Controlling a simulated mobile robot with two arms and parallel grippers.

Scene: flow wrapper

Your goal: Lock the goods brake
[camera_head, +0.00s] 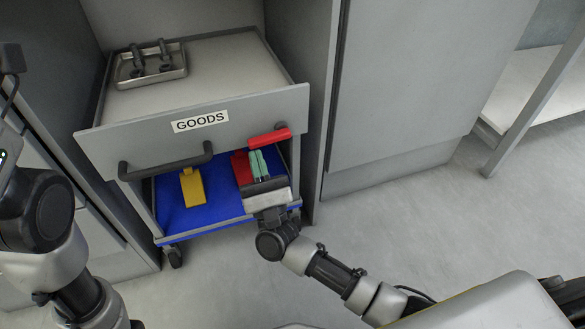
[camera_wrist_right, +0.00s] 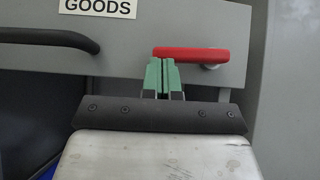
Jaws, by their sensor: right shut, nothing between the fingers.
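The goods trolley has a grey front panel (camera_head: 130,142) with a GOODS label (camera_head: 201,121). A red lever (camera_head: 269,138) lies roughly level at the panel's right end; it also shows in the right wrist view (camera_wrist_right: 205,54). I take it for the brake. My right gripper (camera_head: 257,162) is shut and empty, its green fingertips together. In the right wrist view the fingertips (camera_wrist_right: 164,74) appear just below the lever's left part; I cannot tell whether they touch it. My left arm shows at the left, but its gripper is not in view.
A black handle (camera_head: 165,165) sits left on the panel. The blue lower shelf (camera_head: 216,207) holds a yellow piece (camera_head: 192,187) and a red piece (camera_head: 240,167). A metal tray (camera_head: 151,72) stands on top. A grey cabinet (camera_head: 420,80) stands right; floor in front is clear.

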